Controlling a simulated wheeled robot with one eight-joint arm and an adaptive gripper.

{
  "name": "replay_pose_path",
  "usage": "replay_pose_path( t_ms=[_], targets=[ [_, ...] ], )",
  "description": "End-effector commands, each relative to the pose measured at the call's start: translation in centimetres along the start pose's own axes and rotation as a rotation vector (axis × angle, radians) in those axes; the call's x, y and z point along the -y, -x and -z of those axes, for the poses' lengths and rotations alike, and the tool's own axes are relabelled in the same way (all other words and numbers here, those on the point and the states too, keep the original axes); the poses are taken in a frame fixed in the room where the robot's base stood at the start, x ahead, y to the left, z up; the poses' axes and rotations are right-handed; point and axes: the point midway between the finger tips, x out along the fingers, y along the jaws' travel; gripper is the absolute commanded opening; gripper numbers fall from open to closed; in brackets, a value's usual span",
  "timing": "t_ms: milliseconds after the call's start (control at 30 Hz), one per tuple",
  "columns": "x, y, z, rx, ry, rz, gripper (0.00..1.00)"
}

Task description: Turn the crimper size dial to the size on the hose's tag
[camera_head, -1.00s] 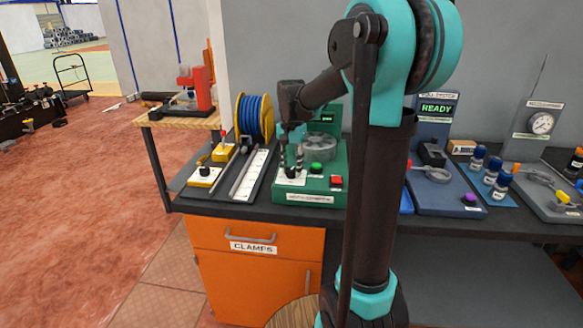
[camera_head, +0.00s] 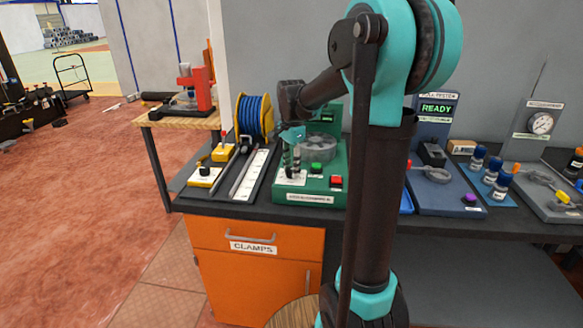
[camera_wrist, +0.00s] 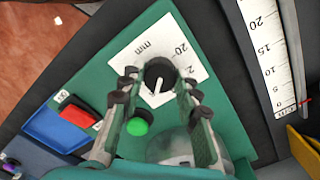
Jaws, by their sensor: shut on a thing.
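The black size dial (camera_wrist: 160,72) sits on a white label plate (camera_wrist: 190,62) marked "mm", with "20" readable beside the dial. The dial's white pointer line (camera_wrist: 157,87) points toward the lower side of the wrist view, between the fingers. My gripper (camera_wrist: 160,82) has its fingers on either side of the dial and is shut on it. In the head view my gripper (camera_head: 291,165) is over the front left of the green crimper (camera_head: 310,197), and the dial is mostly hidden there. I cannot make out a hose tag in either view.
The crimper also carries a green button (camera_wrist: 138,127), a red button (camera_wrist: 78,116) and a grey round head (camera_head: 318,147). A ruler (camera_wrist: 270,60) lies alongside. A blue hose reel (camera_head: 254,117) stands behind left. A tester (camera_head: 437,130) reads "READY" at right.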

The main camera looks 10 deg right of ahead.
Motion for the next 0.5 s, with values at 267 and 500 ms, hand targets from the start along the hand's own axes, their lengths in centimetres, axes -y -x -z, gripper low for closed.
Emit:
replay_pose_path(
  t_ms=[267,500],
  targets=[
    [0.07,0.04,0.04,-0.001,-0.001,0.001,0.03],
    [0.05,0.03,0.03,-0.001,0.000,0.001,0.53]
  ],
)
